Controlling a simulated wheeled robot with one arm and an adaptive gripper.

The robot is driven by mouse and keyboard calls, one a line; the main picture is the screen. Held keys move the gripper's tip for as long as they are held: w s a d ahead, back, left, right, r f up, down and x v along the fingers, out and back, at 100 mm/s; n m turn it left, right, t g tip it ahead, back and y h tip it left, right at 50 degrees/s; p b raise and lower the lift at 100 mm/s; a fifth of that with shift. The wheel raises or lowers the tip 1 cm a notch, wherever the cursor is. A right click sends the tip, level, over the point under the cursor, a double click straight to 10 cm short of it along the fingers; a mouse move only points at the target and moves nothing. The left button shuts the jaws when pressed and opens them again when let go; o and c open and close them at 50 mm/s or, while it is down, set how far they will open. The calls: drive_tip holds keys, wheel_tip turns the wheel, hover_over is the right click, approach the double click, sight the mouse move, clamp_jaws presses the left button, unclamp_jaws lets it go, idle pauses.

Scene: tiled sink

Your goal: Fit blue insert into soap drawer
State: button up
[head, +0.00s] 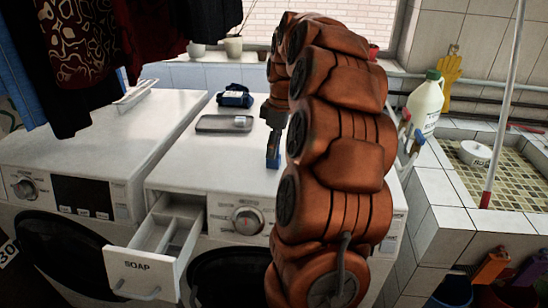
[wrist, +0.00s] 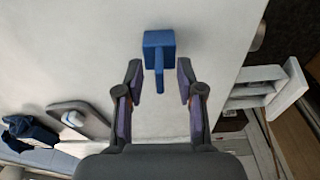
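The blue insert (head: 273,158) is on the white top of the right washing machine, partly hidden behind my gripper in the head view. In the wrist view the blue insert (wrist: 159,42) shows a block with a thin stem pointing back toward my palm. My gripper (wrist: 159,72) is open, with a finger on each side of the stem and a visible gap on both sides. In the head view my gripper (head: 273,130) is just above the insert. The white soap drawer (head: 144,266), marked SOAP, is pulled out below left, with divided compartments. The drawer also shows at the right of the wrist view (wrist: 268,74).
A grey tray (head: 207,124) with a small pale object and a dark blue item (head: 235,97) lie behind on the machine top. A second washing machine (head: 75,150) stands left, under hanging clothes (head: 80,60). A tiled sink (head: 500,180) and white bottle (head: 426,103) are right.

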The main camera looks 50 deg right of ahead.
clamp_jaws()
idle(0.3)
drive_tip(key=shift+r, duration=0.15)
idle(0.3)
